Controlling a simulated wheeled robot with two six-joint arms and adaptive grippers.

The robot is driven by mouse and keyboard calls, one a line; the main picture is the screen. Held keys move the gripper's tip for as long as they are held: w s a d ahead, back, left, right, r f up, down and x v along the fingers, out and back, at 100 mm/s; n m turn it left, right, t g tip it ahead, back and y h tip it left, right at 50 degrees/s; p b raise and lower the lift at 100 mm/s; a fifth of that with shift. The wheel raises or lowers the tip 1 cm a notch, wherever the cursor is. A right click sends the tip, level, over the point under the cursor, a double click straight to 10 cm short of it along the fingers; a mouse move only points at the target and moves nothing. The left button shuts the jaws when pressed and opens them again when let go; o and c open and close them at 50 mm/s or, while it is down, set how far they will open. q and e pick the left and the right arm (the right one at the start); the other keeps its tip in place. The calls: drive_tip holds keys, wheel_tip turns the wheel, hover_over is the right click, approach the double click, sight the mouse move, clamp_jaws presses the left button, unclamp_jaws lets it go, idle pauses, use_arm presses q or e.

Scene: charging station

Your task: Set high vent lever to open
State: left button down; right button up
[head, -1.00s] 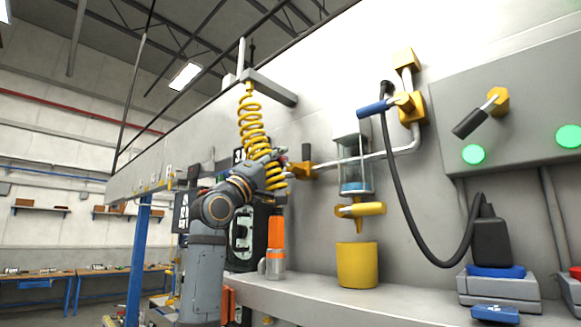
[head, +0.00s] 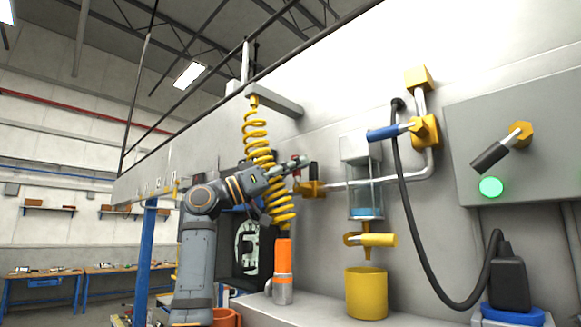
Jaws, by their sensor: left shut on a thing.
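No label naming the high vent lever is readable. A lever with a dark upright handle (head: 314,170) sits on a yellow valve body (head: 312,189) at the left end of the grey pipe. My left gripper (head: 299,162) is shut at this dark handle, beside the yellow coiled hose; the fingers are small and the exact contact is hard to see. A blue-handled lever (head: 388,132) on another yellow valve (head: 425,131) stands higher to the right, its handle pointing left. My right gripper is not in view.
The yellow coiled hose (head: 256,140) hangs close to my left wrist. A sight glass (head: 362,185) with a yellow handle (head: 377,240) is above a yellow cup (head: 366,293).

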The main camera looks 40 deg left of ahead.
use_arm(q)
drive_tip(key=shift+w+d+f+m+g, duration=0.1)
drive_tip(key=shift+d+f+m+g, duration=0.15)
drive_tip(key=shift+m+g, duration=0.35)
drive_tip(key=shift+d, duration=0.15)
drive_tip(key=c, duration=1.2)
unclamp_jaws()
drive_tip(key=shift+r, duration=0.15)
drive_tip(key=v, duration=1.2)
drive_tip(key=shift+w, duration=0.1)
